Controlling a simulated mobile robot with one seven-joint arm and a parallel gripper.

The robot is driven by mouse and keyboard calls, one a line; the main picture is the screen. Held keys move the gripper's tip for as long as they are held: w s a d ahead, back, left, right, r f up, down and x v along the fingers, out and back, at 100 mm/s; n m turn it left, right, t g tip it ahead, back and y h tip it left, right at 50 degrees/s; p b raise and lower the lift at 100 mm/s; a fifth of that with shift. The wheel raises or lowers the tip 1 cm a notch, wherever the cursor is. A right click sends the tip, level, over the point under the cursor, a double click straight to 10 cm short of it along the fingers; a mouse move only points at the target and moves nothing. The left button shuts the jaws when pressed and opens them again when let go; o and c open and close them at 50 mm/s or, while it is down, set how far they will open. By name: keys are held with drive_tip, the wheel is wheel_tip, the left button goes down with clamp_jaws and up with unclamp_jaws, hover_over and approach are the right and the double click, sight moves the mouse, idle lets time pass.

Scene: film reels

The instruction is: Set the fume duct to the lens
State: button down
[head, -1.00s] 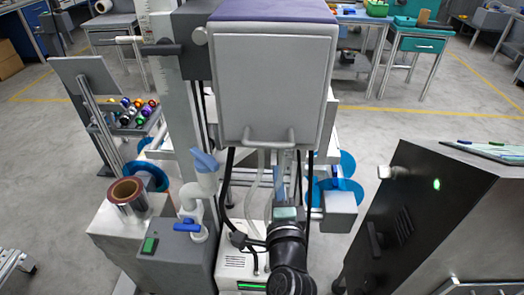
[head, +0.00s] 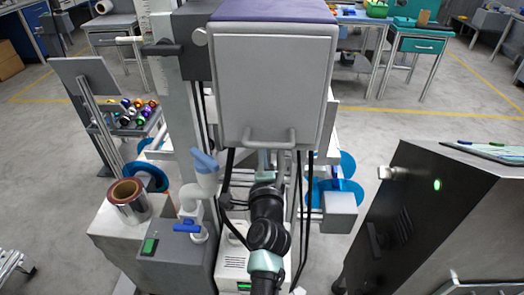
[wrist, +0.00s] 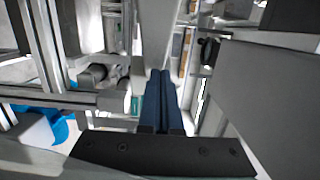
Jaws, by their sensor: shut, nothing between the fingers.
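My gripper is shut and empty; its two dark blue fingers (wrist: 161,98) lie together in the wrist view. In the head view my arm reaches forward under the large grey housing, and the fingertips are hidden there. A white jointed piece with a blue-topped funnel (head: 205,172) and a blue handle (head: 187,226) stands left of my arm; it may be the fume duct, but I cannot tell for sure. I cannot pick out the lens with certainty. A grey cylinder (wrist: 93,76) on a horizontal bar shows left of the fingers in the wrist view.
The grey housing (head: 268,85) with its front handle hangs over my arm. Black cables run close beside the arm. A dark cabinet (head: 425,205) stands further right, with open floor between.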

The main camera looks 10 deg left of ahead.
drive_tip(key=w+a+n+y+b, duration=0.1)
drive_tip(key=y+b, duration=0.1)
drive_tip(key=b, duration=0.3)
drive_tip(key=w+a+n+g+y+b, duration=0.1)
drive_tip(key=w+n+y+b, duration=0.1)
drive_tip(key=b, duration=0.3)
drive_tip(key=shift+a+f, duration=0.15)
drive_tip(key=shift+a, duration=0.2)
drive_tip(key=shift+w+a+r, duration=0.2)
drive_tip(key=shift+w+a, duration=0.15)
drive_tip(key=shift+a, duration=0.25)
drive_tip(key=shift+d, duration=0.1)
